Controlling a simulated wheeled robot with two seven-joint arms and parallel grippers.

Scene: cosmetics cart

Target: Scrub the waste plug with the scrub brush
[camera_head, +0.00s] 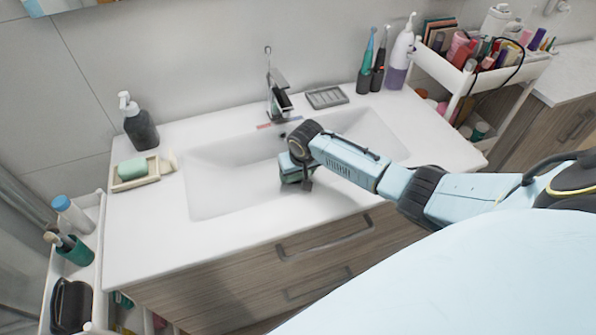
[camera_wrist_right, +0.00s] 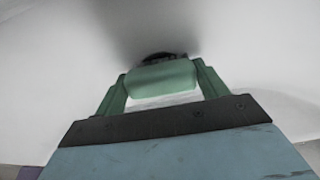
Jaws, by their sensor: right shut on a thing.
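My right gripper (camera_head: 292,172) reaches down into the white sink basin (camera_head: 222,185). In the right wrist view its green fingers (camera_wrist_right: 160,82) are shut on a rounded green block, which looks like the scrub brush (camera_wrist_right: 160,76). A dark rounded edge shows just beyond the block against the white basin. I cannot tell whether this is the waste plug or the brush's bristles. In the head view the brush and the plug are hidden behind my right gripper and wrist. My left gripper is not in view.
The tap (camera_head: 276,88) stands behind the basin. A soap dish (camera_head: 137,178) with green soap and a dark pump bottle (camera_head: 139,128) are at left. A grey tray (camera_head: 326,97) and toothbrushes are at the back. Laden carts flank the counter. The basin's left part is clear.

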